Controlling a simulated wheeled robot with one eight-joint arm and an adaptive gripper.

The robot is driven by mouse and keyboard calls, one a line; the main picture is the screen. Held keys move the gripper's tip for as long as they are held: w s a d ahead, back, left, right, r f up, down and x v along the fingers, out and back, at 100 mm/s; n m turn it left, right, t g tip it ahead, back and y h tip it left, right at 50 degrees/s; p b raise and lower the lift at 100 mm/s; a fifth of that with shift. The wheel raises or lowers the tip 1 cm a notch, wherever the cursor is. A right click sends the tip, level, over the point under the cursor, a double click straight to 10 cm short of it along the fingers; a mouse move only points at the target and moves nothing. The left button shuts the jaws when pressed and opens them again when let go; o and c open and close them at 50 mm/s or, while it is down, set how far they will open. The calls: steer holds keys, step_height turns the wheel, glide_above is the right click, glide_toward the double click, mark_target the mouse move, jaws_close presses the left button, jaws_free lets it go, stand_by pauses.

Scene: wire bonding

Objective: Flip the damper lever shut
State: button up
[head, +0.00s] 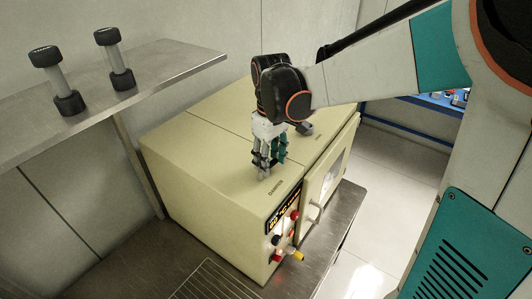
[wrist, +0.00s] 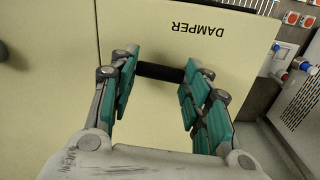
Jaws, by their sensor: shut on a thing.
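The damper lever shows in the wrist view as a short black bar (wrist: 160,72) on top of the cream oven (head: 190,160), close to the printed word DAMPER (wrist: 195,28). My gripper (wrist: 161,68) points down at the oven top, with its teal-padded fingers at the two ends of the bar, shut on it. In the head view my gripper (head: 266,170) stands over the oven top just behind the label, and its fingers hide the lever. The lever's base and its exact tilt cannot be told.
A steel shelf (head: 170,72) with two dumbbell-shaped pieces (head: 114,60) (head: 57,80) is at the left. The oven's front has a control panel (head: 283,215), knobs and a door with a handle (head: 315,212). A wire rack (head: 215,282) lies on the steel bench in front.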

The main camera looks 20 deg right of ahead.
steer(key=shift+w+a+n, duration=0.15)
steer(key=shift+w+n, duration=0.05)
steer(key=shift+n, duration=0.6)
steer(key=o, duration=1.1)
steer(key=shift+c, duration=0.2)
steer(key=shift+r, duration=0.15)
step_height(320, 180, up, 12)
steer(key=shift+s, duration=0.1)
